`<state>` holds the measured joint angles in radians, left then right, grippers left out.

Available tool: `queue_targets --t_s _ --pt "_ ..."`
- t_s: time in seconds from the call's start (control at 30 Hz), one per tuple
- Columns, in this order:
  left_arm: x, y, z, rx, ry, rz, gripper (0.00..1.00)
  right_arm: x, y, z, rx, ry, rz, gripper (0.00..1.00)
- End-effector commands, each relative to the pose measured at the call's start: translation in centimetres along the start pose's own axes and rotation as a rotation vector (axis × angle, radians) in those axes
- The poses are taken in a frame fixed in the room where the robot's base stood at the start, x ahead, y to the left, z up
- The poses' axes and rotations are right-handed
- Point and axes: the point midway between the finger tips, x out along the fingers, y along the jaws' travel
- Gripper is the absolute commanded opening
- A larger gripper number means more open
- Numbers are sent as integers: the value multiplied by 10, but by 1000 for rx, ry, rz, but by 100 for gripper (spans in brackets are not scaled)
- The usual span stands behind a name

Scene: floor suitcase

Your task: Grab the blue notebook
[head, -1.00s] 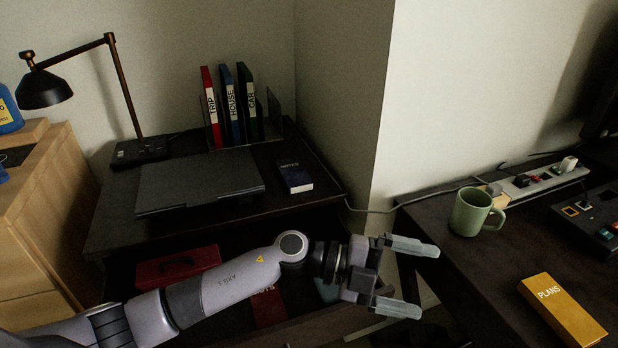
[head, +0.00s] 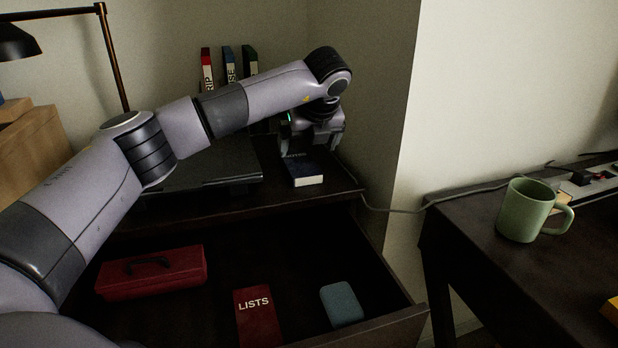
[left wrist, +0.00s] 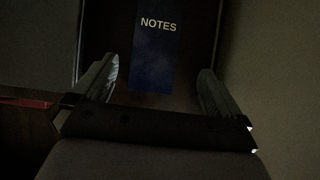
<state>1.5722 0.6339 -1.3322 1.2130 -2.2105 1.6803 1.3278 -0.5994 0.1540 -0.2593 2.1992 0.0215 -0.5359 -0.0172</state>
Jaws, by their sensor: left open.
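The blue notebook (head: 305,171), dark blue with pale page edges, lies flat on the desk top near its right front corner. In the left wrist view the blue notebook (left wrist: 157,45) shows the word NOTES and lies ahead of and between the fingers. My left gripper (head: 309,147) points down above the notebook's far part and hides some of it. I cannot tell whether the fingertips touch the desk. My right gripper is not in view.
A closed laptop (head: 210,165) lies left of the notebook, with upright binders (head: 229,65) behind. The open drawer below holds a red box (head: 152,273), a red LISTS book (head: 257,316) and a teal item (head: 341,304). A wall rises at the right; a green mug (head: 525,209) stands on the other desk.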

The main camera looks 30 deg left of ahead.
Motion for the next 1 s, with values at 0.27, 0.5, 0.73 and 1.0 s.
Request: queue_targets --t_s 0.27,0.5,0.73,1.0 --pt "26 5 4 -12 -13 15 100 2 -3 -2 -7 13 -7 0" --pt "61 8 3 -10 -11 13 100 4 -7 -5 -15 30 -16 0" --pt "70 8 4 -9 -12 10 100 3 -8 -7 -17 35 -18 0" --pt "70 8 4 -8 -12 10 54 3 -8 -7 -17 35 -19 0"
